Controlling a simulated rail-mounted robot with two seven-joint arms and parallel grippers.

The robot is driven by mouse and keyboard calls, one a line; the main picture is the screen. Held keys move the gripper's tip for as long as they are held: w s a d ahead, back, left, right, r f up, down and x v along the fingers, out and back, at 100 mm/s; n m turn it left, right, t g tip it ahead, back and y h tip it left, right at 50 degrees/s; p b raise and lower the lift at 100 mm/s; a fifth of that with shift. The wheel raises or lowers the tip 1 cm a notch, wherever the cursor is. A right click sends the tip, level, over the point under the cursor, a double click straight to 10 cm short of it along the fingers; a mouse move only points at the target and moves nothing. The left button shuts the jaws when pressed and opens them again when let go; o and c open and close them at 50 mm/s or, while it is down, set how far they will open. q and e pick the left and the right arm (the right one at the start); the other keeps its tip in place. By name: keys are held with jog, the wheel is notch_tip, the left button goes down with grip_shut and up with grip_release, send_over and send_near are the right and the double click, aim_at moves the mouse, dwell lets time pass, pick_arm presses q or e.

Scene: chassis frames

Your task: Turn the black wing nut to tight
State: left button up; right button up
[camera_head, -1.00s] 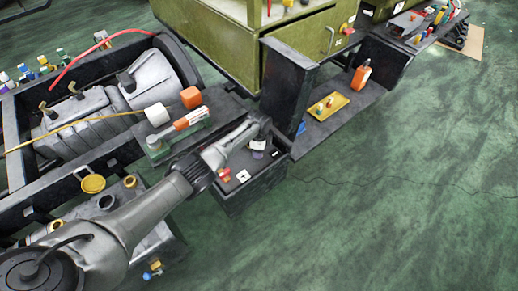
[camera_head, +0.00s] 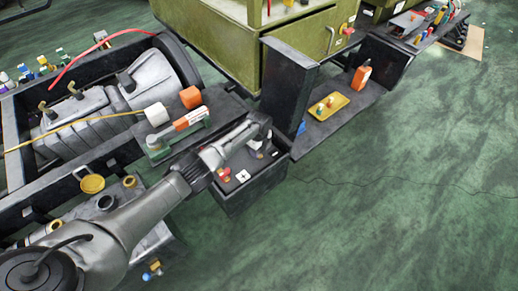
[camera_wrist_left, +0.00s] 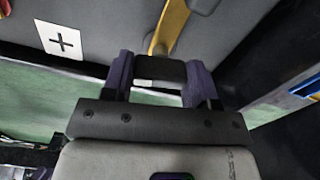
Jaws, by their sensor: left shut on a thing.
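My left gripper (camera_wrist_left: 158,82) fills the middle of the left wrist view, its two dark purple fingers on either side of a black block-like piece (camera_wrist_left: 160,71). This piece appears to be the black wing nut, and the gripper is shut on it. A yellow part (camera_wrist_left: 171,25) rises just behind the piece. In the head view my left arm reaches from the lower left over a dark box (camera_head: 250,192), where the wrist hides the wing nut. Whether the nut is tight cannot be told. My right gripper is not in view.
A white card with a black plus (camera_head: 243,176) lies on the box top beside a red knob (camera_head: 226,171). A green-and-orange device (camera_head: 180,134) stands left of my wrist. A dark shelf with a yellow tray (camera_head: 328,107) is to the right.

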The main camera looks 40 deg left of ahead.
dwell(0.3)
pick_arm(q)
jog(key=o, duration=0.9)
jog(key=shift+o, duration=0.2)
jog(key=shift+r, duration=0.1)
notch_tip(320, 180, up, 14)
jog(key=p, duration=0.5)
jog(key=shift+f+p, duration=0.2)
jog(key=shift+p, duration=0.15)
